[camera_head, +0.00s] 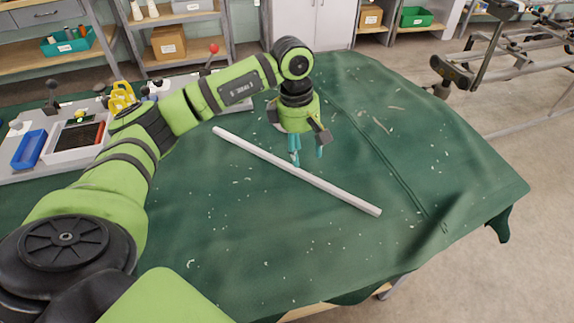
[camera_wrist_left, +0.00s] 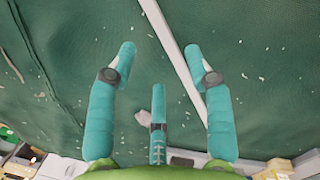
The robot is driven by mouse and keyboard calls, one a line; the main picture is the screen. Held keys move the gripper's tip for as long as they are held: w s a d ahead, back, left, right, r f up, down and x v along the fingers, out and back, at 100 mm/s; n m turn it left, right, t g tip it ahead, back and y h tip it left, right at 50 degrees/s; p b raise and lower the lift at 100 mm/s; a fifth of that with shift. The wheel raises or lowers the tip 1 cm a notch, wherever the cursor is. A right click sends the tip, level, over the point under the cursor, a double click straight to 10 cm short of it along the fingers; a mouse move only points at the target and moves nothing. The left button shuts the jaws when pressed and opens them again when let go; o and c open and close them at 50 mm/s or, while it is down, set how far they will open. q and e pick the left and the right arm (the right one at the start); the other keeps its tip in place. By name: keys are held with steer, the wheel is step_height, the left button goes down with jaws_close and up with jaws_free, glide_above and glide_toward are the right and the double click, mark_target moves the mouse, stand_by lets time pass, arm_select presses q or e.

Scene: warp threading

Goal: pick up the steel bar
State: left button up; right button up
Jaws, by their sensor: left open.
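The steel bar (camera_head: 342,194) is a long, thin, pale grey rod. It lies flat and slanted across the green cloth in the head view, its far end at the upper left and its near end at the lower right. My left gripper (camera_head: 307,154) is over the middle of the bar, fingers pointing down, open and empty. In the left wrist view the bar (camera_wrist_left: 170,38) runs between the spread teal fingers of my left gripper (camera_wrist_left: 160,56) and passes close to the right finger, which partly hides it. My right gripper is not in view.
The green cloth (camera_head: 250,245) covers the table, with pale scraps scattered on it. A blue tray (camera_head: 29,149) and a white tray with dark contents (camera_head: 62,155) stand at the left. Shelves line the back; a metal frame (camera_head: 490,70) stands at the right.

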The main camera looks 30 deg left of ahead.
arm_select(q)
steer(key=y, duration=0.2)
glide_above(286, 162)
steer(key=shift+s+d+r, duration=0.1)
steer(key=shift+d+r, duration=0.15)
steer(key=shift+d, duration=0.05)
steer(key=shift+s+f, duration=0.1)
steer(key=shift+f, duration=0.6)
steer(key=f, duration=0.1)
steer(key=f+p, duration=0.1)
steer(key=f, duration=0.2)
steer(key=shift+a+f+p, duration=0.25)
steer(key=shift+f+p, duration=0.05)
steer(key=shift+p, duration=0.1)
steer(key=shift+f, duration=0.35)
jaws_close()
steer(key=shift+w+r, duration=0.1)
steer(key=shift+w, duration=0.1)
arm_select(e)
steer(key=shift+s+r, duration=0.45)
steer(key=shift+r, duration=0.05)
